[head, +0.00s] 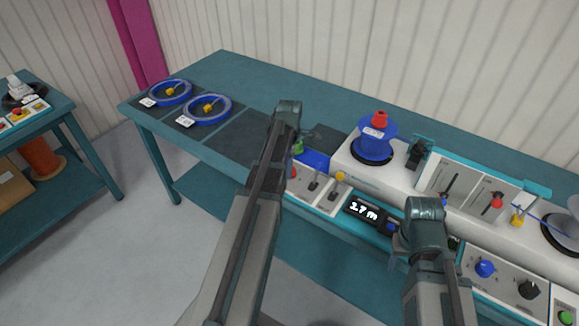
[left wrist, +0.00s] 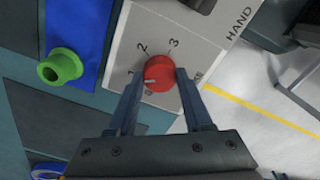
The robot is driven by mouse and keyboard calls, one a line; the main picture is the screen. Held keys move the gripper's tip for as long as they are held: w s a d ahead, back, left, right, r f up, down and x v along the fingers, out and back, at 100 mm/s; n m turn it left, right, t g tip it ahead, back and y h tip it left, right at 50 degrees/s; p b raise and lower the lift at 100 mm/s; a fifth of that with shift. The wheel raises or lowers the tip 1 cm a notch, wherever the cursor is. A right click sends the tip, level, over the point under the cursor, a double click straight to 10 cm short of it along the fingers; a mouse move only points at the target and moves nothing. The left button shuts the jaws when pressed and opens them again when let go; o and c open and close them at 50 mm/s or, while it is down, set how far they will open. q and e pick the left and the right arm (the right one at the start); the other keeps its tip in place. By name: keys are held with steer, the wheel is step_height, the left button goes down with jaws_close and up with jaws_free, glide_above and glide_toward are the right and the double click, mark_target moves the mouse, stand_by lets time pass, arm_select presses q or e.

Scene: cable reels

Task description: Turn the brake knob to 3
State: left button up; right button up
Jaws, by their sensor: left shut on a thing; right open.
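The red brake knob (left wrist: 161,68) sits on a white panel in the left wrist view, among the printed numbers 2 and 3 and partly covered marks at its lower left. Its pale pointer line points to the lower left, away from 3. My left gripper (left wrist: 160,75) is shut on the knob, one finger on each side. In the head view my left arm largely hides the knob, and only a bit of red shows beside it. My right gripper (head: 397,250) is open over the front of the bench, near the display (head: 363,210); its fingers are hard to see.
A green spool-like part (left wrist: 61,67) stands on a blue surface beside the panel. In the head view a blue reel (head: 375,142) with a red top stands on the white machine. Two blue rings (head: 207,109) lie at the bench's left. Levers and a blue knob (head: 485,268) are at right.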

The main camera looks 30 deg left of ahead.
arm_select(q)
jaws_close()
steer(key=shift+m, duration=0.3)
steer(key=m, duration=2.3)
steer(key=shift+m, duration=0.4)
